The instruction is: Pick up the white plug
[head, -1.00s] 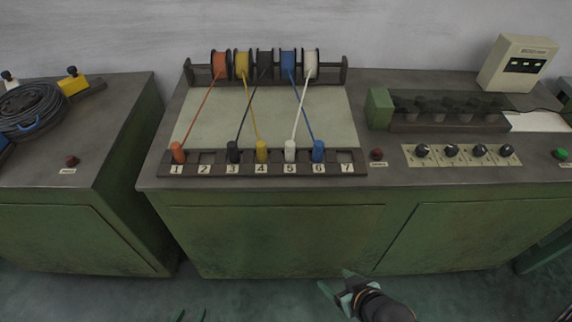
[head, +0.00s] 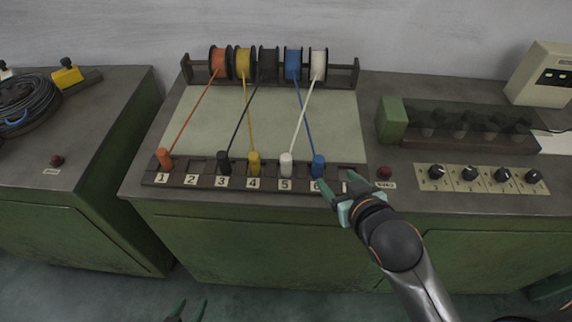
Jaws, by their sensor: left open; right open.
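The white plug (head: 286,164) stands upright in slot 5 of the numbered strip (head: 208,183) on the bench. A white cable runs from it up to the white spool (head: 318,64). The blue plug (head: 318,166) is just right of it in slot 6, and the yellow plug (head: 254,164) just left in slot 4. My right gripper (head: 334,187) is open and empty at the strip's right end, near slots 6 and 7, to the right of the white plug. My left gripper (head: 187,309) shows only its fingertips at the bottom edge, open, over the floor in front of the bench.
The black plug (head: 224,163) is in slot 3 and the orange plug (head: 165,159) in slot 1. Slot 2 is empty. The blue cable crosses the white cable. A red button (head: 384,173) and several knobs (head: 470,173) are to the right.

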